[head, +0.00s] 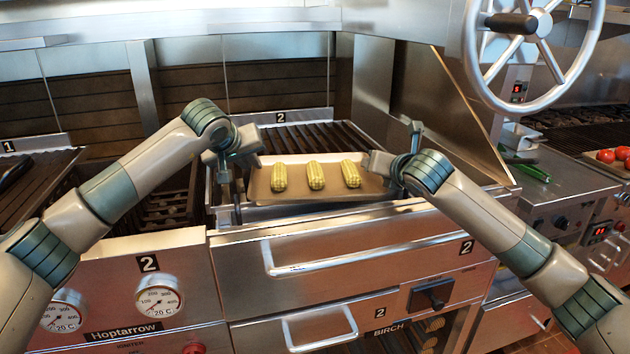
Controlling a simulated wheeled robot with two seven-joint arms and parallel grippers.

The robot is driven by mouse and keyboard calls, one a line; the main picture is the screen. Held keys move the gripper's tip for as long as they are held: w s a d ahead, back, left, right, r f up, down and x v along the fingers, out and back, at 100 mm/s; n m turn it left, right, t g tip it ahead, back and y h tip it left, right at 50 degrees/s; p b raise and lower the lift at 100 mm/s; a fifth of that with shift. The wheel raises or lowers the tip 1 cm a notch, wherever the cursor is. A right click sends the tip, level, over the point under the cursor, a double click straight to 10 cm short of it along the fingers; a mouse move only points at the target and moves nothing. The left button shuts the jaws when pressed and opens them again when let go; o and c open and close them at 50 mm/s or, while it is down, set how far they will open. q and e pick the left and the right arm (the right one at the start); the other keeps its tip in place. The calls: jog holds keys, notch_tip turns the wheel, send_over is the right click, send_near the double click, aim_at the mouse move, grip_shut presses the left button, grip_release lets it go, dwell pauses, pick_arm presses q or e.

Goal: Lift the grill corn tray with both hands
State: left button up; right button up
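A shallow metal tray (300,198) with three yellow corn cobs, the left (278,178), the middle (316,175) and the right (351,174), is at the front of the grill marked 2. My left gripper (236,178) is at the tray's left end, and my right gripper (385,172) is at its right end. Both are at or very close to the tray's edges. The fingertips are small and partly hidden, so I cannot tell whether they are closed on the rim. I also cannot tell whether the tray rests on the grill.
Dark grill bars (318,137) lie behind the tray. A steel drawer front with a long handle (350,262) is below it. A large hand wheel (533,25) hangs at the upper right. Tomatoes (606,156) and a green vegetable (533,171) lie on the right.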

pick_arm(q)
jog(key=shift+w+f, duration=0.1)
jog(key=shift+w, duration=0.05)
pick_arm(e)
jog(key=shift+w, duration=0.2)
pick_arm(q)
grip_shut()
pick_arm(e)
jog(key=shift+c, duration=0.9)
grip_shut()
jog(key=shift+r, duration=0.15)
